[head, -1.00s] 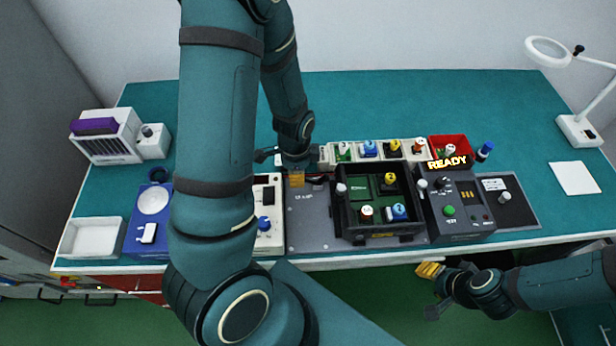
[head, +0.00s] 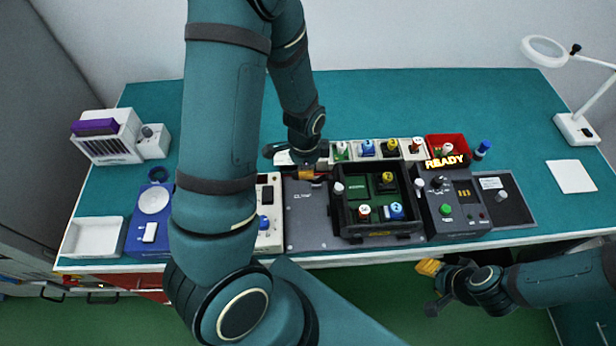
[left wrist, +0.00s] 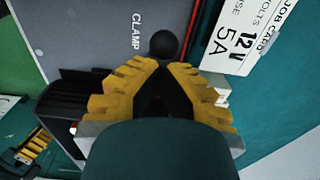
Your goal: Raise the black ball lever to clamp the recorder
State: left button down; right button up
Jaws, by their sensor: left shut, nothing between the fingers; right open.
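The black ball (left wrist: 164,45) of the lever shows in the left wrist view, next to the printed word CLAMP on a grey plate (left wrist: 95,30). My left gripper (left wrist: 160,68) is shut and empty, its yellow fingertips right at the ball; I cannot tell whether they touch it. In the head view my left gripper (head: 312,174) is over the back of the grey plate (head: 305,215), left of a black open-topped box (head: 375,236) with a green board, likely the recorder. The lever is hidden there. My right gripper (head: 428,284) is open and empty in front of the bench.
A grey test unit (head: 462,222) with a READY sign stands right of the black box. A pale tray (head: 400,157) of coloured parts and a red bin (head: 447,142) are behind. A job card (left wrist: 245,35) lies near the ball. The teal bench is clear at the back.

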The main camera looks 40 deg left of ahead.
aim_at(319, 180)
pick_arm(q)
jog(key=shift+w+d+r, duration=0.15)
jog(key=shift+r, duration=0.1)
jog(key=shift+w+d, duration=0.1)
jog(key=shift+w+d+r, duration=0.15)
jog(key=shift+w+d, duration=0.05)
jog(key=shift+d, duration=0.15)
jog(key=shift+w, duration=0.1)
jog(key=shift+w+d+r, duration=0.1)
jog(key=shift+w+d, duration=0.2)
jog(key=shift+d, duration=0.1)
jog(key=shift+w+d, duration=0.15)
jog(key=shift+w+d, duration=0.2)
jog(key=c, duration=1.7)
grip_release()
